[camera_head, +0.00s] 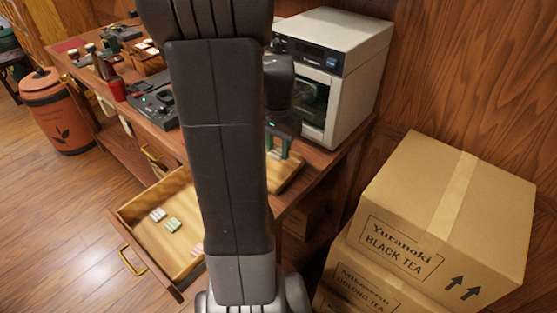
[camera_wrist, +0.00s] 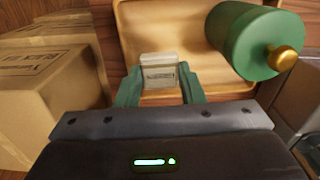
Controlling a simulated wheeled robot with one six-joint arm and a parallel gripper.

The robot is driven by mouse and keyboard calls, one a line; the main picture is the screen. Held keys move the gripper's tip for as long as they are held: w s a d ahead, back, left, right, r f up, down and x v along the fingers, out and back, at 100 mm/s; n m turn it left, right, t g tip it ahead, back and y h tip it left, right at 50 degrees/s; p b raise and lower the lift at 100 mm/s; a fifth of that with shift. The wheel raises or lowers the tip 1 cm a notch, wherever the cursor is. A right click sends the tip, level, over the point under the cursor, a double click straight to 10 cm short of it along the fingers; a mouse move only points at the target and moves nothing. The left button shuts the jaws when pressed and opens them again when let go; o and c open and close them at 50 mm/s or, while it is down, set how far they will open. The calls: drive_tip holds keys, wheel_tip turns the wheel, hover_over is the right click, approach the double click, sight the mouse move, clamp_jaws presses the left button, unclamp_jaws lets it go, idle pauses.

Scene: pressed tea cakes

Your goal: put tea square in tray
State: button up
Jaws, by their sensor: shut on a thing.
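My gripper (camera_wrist: 159,82) is shut on a pale tea square (camera_wrist: 158,73) with a printed label, held between its two green fingers in the wrist view. The wooden tray (camera_wrist: 128,32) lies behind and beneath the square there; I cannot tell how much gap is left. In the head view the tray (camera_head: 292,178) shows beside my arm on the counter, partly hidden, with the green fingers over it. Other small squares, one white (camera_head: 157,215) and one green (camera_head: 174,225), lie in the open drawer (camera_head: 128,210); a pinkish one (camera_head: 197,249) is partly covered by my arm.
A green cylinder with a gold knob (camera_wrist: 242,42) stands close at the right in the wrist view, over the tray's edge. A white oven-like machine (camera_head: 345,70) stands behind the tray. Stacked cardboard boxes (camera_head: 440,215) fill the right side. The drawer juts out at the left.

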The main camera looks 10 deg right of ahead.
sight(278, 171)
drive_tip(key=shift+f, duration=2.85)
drive_tip(key=shift+f, duration=0.2)
drive_tip(key=o, duration=1)
drive_tip(key=shift+c, duration=0.2)
drive_tip(key=shift+r, duration=0.1)
wheel_tip(278, 171, up, 12)
drive_tip(key=shift+r, duration=0.15)
